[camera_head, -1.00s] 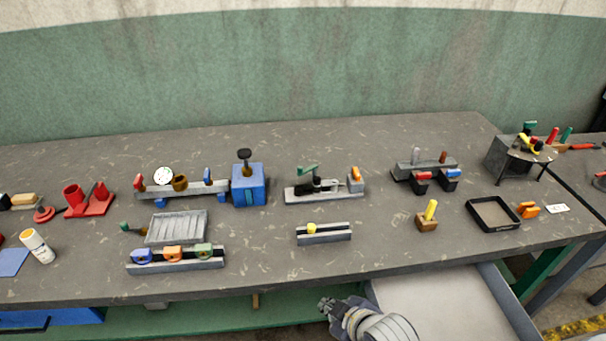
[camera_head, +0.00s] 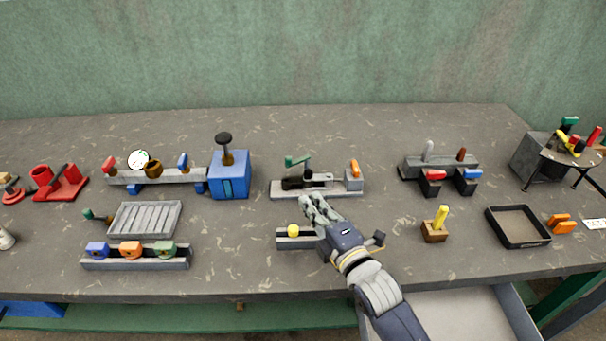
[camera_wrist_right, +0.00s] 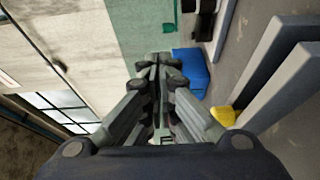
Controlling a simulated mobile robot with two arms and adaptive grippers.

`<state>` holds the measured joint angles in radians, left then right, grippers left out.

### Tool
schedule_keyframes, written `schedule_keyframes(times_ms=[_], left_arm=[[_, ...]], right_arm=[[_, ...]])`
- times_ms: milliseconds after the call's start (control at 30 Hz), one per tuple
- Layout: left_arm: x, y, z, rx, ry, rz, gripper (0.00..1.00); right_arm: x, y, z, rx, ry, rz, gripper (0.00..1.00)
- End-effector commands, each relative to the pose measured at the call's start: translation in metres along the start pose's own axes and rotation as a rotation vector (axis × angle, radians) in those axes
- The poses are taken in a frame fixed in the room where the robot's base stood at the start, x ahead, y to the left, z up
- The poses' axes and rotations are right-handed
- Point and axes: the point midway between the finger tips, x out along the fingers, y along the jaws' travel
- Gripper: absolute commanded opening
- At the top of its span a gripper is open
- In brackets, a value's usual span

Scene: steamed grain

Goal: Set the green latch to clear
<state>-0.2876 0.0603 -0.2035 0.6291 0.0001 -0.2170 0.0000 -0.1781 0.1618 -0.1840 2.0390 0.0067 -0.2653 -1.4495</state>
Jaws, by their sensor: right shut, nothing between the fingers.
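A green piece (camera_head: 164,249) sits at the right end of a grey rail, beside an orange piece (camera_head: 131,250) and a blue piece (camera_head: 97,250). A second green part, a handle (camera_head: 297,161), stands on a grey fixture (camera_head: 290,192) at the middle. I cannot tell which is the latch, and no marking for clear is legible. My right gripper (camera_head: 308,202) is shut and empty, just in front of the grey fixture. In the right wrist view its fingers (camera_wrist_right: 158,66) are together. My left gripper is not in view.
A short grey rail with a yellow knob (camera_head: 293,231) lies beside my right wrist, partly hidden by it. A ribbed grey tray (camera_head: 147,218) stands behind the three-piece rail. A blue block (camera_head: 229,178) stands left of the fixture. Bare tabletop lies between the rails.

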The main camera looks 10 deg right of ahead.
Motion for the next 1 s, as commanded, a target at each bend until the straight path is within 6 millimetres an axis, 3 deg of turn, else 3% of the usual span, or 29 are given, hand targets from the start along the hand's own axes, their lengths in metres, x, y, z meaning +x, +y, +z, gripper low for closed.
schedule_keyframes(times_ms=[33, 100, 333, 800, 1000], left_arm=[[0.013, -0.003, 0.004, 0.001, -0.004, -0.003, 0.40], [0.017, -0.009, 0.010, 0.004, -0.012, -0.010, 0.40], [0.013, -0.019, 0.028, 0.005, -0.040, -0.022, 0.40], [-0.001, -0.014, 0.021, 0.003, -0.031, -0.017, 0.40], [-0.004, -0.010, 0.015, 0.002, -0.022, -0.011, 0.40]], right_arm=[[0.000, -0.013, 0.000, -0.002, 0.001, 0.002, 0.00], [0.001, -0.016, 0.000, -0.004, 0.001, 0.004, 0.00], [0.016, -0.015, 0.000, -0.003, 0.000, 0.006, 0.00], [0.107, -0.014, 0.000, -0.003, 0.000, 0.005, 0.00], [0.130, -0.015, 0.000, -0.003, 0.000, 0.004, 0.00]])
